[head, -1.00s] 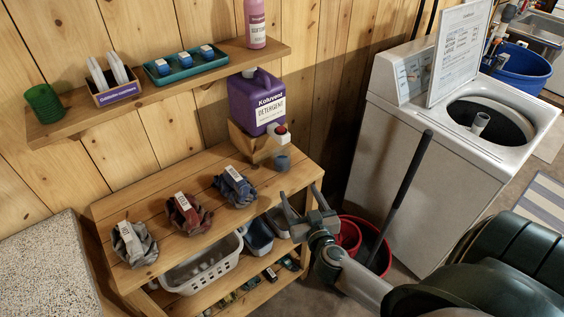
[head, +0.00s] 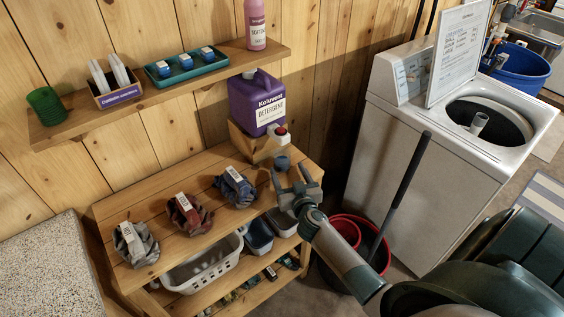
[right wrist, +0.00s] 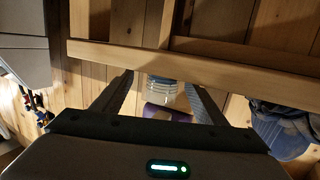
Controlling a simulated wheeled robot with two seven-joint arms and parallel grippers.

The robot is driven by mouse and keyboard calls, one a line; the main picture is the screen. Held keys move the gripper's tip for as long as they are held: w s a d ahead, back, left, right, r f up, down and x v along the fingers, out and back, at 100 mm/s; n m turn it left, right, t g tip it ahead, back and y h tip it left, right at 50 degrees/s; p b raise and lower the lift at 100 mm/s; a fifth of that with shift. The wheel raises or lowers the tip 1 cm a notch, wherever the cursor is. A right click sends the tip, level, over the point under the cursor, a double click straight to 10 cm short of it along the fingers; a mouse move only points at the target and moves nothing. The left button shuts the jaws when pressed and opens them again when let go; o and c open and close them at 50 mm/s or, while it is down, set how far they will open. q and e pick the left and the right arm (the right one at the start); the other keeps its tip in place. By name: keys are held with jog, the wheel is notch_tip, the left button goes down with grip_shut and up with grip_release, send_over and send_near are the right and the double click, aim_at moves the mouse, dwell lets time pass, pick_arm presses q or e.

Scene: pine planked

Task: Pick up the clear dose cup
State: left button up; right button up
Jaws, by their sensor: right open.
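The clear dose cup (head: 282,161) is a small bluish see-through cup near the right end of the wooden bench, below the purple detergent jug (head: 258,103) and its spout. My right gripper (head: 289,172) is open at the bench's front right corner, just in front of the cup and partly covering it. In the right wrist view the cup (right wrist: 163,91) shows between the two spread fingers, toward their tips. I cannot tell if a finger touches it. The jug (right wrist: 168,113) shows beyond it. My left gripper is not in view.
Grey, red and blue cloth bundles (head: 237,187) lie along the bench (head: 215,210) left of the cup. A wooden stand (head: 255,147) holds the jug behind it. A wall shelf (head: 145,98) runs above.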

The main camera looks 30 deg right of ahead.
aim_at(284, 167)
jog(key=shift+w+r, duration=0.15)
jog(key=shift+w, duration=0.3)
jog(key=x, duration=0.2)
jog(key=p+x, duration=0.1)
jog(key=shift+w+a+r, duration=0.15)
jog(key=shift+w+r, duration=0.05)
jog(key=shift+w, duration=0.3)
jog(key=shift+w+f, duration=0.1)
jog(key=shift+w, duration=0.15)
jog(key=c, duration=1.1)
